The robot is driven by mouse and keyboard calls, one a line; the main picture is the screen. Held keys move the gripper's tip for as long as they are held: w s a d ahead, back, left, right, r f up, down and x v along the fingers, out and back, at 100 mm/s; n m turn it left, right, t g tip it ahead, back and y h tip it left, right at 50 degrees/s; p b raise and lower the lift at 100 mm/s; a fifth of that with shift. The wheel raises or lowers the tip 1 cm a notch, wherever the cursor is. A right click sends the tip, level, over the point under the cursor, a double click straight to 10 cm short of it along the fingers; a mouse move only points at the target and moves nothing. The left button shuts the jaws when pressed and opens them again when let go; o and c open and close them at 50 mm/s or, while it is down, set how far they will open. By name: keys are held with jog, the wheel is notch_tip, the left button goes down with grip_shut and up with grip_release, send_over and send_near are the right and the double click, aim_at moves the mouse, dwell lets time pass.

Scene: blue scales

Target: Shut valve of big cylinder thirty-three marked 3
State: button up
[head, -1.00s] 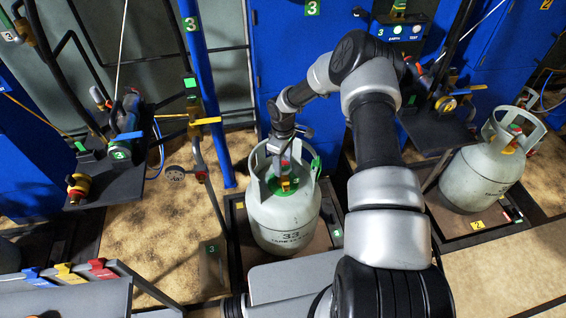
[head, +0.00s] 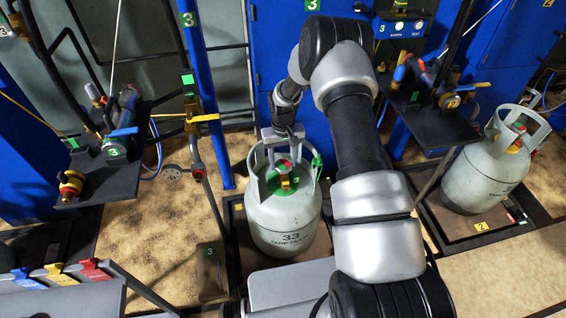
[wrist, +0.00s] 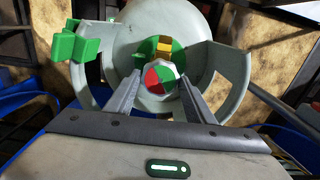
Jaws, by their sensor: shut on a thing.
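The big grey cylinder (head: 284,225) marked 33 stands upright at the middle of the head view, inside a low dark-framed bay. Its valve has a red, green and white knob (wrist: 161,78), with a yellow part (wrist: 163,46) behind it. In the wrist view the cylinder's grey collar (wrist: 236,80) curves around the valve. My gripper (head: 284,158) reaches down inside the collar from behind. Its two fingers (wrist: 158,88) lie either side of the knob, shut on it. The finger contact is partly hidden in the head view.
A green clip (head: 316,165) sits on the collar's right side. A second grey cylinder (head: 480,182) stands at the right, by a yellow 2 tag. Dark shelves with fittings flank the bay. A blue post (head: 205,90) rises to the left.

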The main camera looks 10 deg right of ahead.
jog(key=m, duration=0.3)
jog(key=shift+m+b, duration=0.4)
jog(key=m, duration=0.3)
jog(key=shift+m, duration=0.3)
jog(key=m, duration=1.1)
jog(key=shift+s+m, duration=0.1)
jog(key=shift+m, duration=0.3)
jog(key=m, duration=0.4)
jog(key=shift+m+p, duration=0.3)
jog(key=shift+p, duration=0.1)
jog(key=o, duration=1)
jog(key=shift+o, duration=0.2)
